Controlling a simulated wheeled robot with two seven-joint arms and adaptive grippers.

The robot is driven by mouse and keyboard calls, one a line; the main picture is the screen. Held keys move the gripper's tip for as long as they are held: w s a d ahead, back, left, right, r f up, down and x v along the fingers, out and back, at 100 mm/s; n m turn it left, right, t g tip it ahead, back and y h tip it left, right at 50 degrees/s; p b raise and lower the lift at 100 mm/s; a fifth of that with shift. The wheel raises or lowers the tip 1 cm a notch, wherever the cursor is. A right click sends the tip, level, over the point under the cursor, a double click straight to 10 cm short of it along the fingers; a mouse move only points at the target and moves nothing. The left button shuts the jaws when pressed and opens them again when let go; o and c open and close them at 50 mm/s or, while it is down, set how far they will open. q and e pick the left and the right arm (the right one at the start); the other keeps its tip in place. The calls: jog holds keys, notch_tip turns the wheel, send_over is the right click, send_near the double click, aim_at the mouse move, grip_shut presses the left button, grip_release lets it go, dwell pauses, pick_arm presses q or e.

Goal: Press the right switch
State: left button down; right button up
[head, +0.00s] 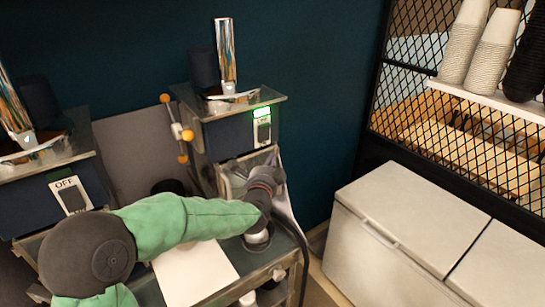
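My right gripper is not in view.
A second machine at the left has a switch (73,199) labelled OFF. A white sheet (195,272) lies on the counter under my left arm. A white chest (400,235) stands at the right, below a mesh-fronted shelf with stacked cups (492,52).

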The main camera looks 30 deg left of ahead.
pick_arm(q)
jog(key=v, duration=0.4)
jog(key=shift+s+d+f+b, duration=0.15)
jog(key=shift+s+f+b, duration=0.05)
jog(key=shift+b, duration=0.1)
